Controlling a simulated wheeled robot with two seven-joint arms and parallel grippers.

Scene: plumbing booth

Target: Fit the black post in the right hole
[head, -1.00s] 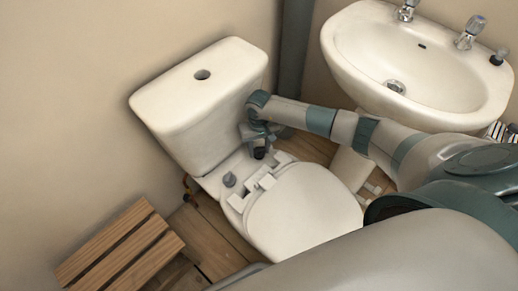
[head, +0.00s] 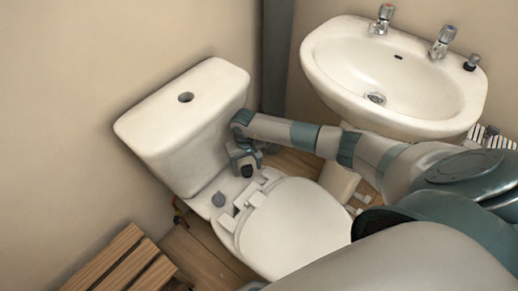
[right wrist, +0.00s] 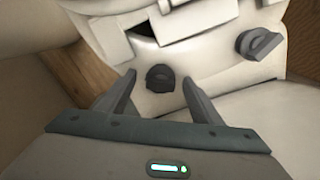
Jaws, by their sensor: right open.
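The black post (head: 247,171) stands at the right hole position on the ledge behind the toilet seat (head: 290,225). In the right wrist view the black post (right wrist: 160,78) shows end-on, between the fingertips. My right gripper (head: 244,155) is open around it, with a gap to each finger in the wrist view (right wrist: 160,88). How deep the post sits in the hole is hidden. A grey post (head: 218,199) stands on the left side of the ledge; it also shows in the right wrist view (right wrist: 258,43). My left gripper is out of view.
The cistern (head: 186,115) rises close behind the gripper. The washbasin (head: 400,85) stands at the right, beyond my right arm. White hinge pieces (head: 243,203) lie at the back of the seat. A slatted wooden stool (head: 118,262) stands at the lower left.

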